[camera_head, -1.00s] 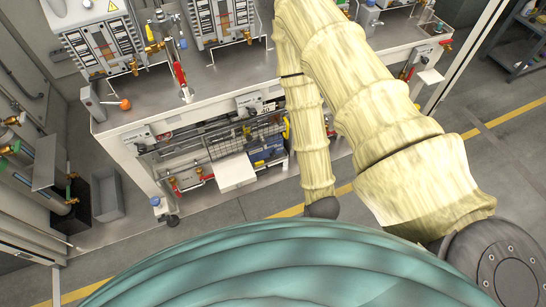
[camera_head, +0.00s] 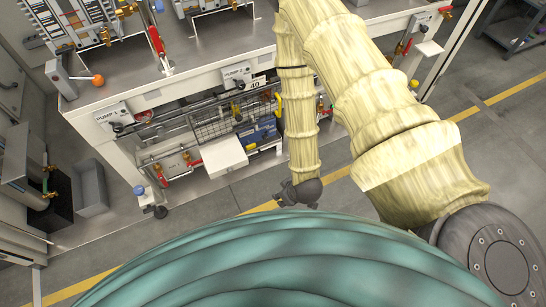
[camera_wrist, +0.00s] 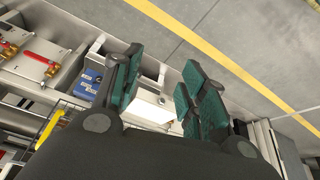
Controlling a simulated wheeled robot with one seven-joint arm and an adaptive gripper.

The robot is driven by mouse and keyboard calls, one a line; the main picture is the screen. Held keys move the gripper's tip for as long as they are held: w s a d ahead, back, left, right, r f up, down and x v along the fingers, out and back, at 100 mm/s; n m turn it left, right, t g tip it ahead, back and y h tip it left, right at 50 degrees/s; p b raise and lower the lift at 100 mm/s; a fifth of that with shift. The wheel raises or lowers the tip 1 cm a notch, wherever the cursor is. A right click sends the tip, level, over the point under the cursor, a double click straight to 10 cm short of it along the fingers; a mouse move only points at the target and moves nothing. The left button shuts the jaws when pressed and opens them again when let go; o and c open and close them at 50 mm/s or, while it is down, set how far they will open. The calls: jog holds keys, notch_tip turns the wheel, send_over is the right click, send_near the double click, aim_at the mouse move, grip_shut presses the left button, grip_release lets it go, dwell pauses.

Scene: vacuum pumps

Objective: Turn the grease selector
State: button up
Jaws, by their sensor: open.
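I cannot single out a part marked as the grease selector. Candidates are a dark knob on the small white plate marked PUMP (camera_head: 112,116) at the left of the bench front, a similar plate (camera_head: 238,74) at mid-front, and an orange-ball lever (camera_head: 97,80) on the bench top. My gripper (camera_wrist: 163,66) shows in the wrist view with its two teal-padded fingers spread apart and nothing between them. Beyond the fingers are a white box-like surface, a blue unit and grey floor.
The steel bench (camera_head: 200,95) carries equipment at the back. Below it are a wire basket (camera_head: 212,125), a projecting white panel (camera_head: 223,155) and red-handled valves. Floor with a yellow line is clear in front.

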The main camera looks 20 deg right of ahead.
jog(key=w+d+f+n+t+b, duration=0.3)
jog(key=w+f+n+t+b, duration=0.25)
jog(key=w+f+b, duration=1)
jog(key=n+t+b, duration=0.5)
jog(key=t+b, duration=0.2)
jog(key=b, duration=0.9)
send_near(266, 139)
jog(key=w, duration=0.2)
jog(key=shift+w+a+f+t+b, duration=0.1)
jog(key=shift+w+f+t+b, duration=0.15)
jog(key=shift+t+b, duration=0.2)
jog(key=shift+f, duration=0.1)
jog(key=shift+w+f+b, duration=0.1)
jog(key=shift+w+b, duration=1.5)
jog(key=shift+w, duration=0.7)
jog(key=shift+w+a+b, duration=0.1)
jog(key=shift+w+b, duration=0.55)
jog(key=shift+w, duration=0.5)
jog(key=shift+c, duration=0.3)
